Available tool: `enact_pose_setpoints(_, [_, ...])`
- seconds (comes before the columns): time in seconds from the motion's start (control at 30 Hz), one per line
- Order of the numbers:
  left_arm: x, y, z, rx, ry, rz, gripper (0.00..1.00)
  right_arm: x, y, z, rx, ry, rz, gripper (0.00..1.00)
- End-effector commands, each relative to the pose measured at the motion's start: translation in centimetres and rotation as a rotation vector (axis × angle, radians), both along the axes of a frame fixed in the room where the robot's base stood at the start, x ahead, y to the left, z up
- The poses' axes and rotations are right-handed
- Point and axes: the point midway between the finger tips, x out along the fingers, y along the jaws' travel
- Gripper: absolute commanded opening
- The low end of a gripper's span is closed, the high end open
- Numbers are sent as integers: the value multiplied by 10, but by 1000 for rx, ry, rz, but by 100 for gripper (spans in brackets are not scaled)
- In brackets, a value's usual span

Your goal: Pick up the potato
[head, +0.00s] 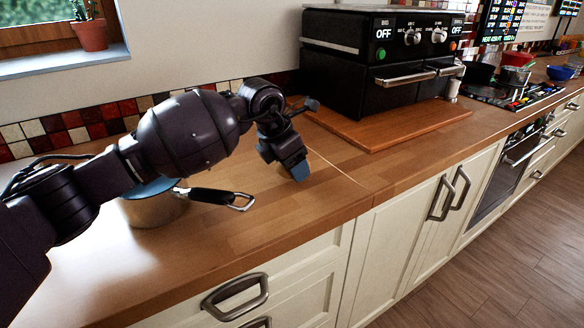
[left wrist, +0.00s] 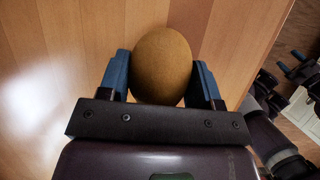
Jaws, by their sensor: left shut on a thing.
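The potato (left wrist: 162,65) is a brown, rounded thing seen in the left wrist view. It sits between the two blue fingers of my left gripper (left wrist: 160,80), which is shut on it with a finger at each side. In the head view, my left gripper (head: 294,170) points down over the wooden counter (head: 250,228), and the potato is hidden behind its fingers. I cannot tell whether the potato touches the counter. My right gripper does not show in the head view.
A pot (head: 155,208) with a black handle (head: 215,197) stands on the counter beneath my left arm. A black oven (head: 370,75) stands on a wooden board (head: 385,125) behind and right of the gripper. The counter's front edge is near. Bare counter lies around the gripper.

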Motion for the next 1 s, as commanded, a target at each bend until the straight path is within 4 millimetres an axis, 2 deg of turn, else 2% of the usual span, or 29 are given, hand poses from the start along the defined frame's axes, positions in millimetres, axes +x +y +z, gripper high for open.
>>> enact_pose_setpoints(0.03, [0, 0, 15, -2, -9, 0, 33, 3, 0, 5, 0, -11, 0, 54])
enact_pose_setpoints(0.4, [0, 0, 109, -1, -13, 1, 33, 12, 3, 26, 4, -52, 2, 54])
enact_pose_setpoints(0.6, [0, 0, 152, -1, -9, 1, 33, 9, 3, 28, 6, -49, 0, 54])
enact_pose_setpoints(0.8, [0, 0, 179, -1, -6, 1, 33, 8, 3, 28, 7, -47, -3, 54])
enact_pose_setpoints(1.0, [0, 0, 189, -1, -2, -1, 33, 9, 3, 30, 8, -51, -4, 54])
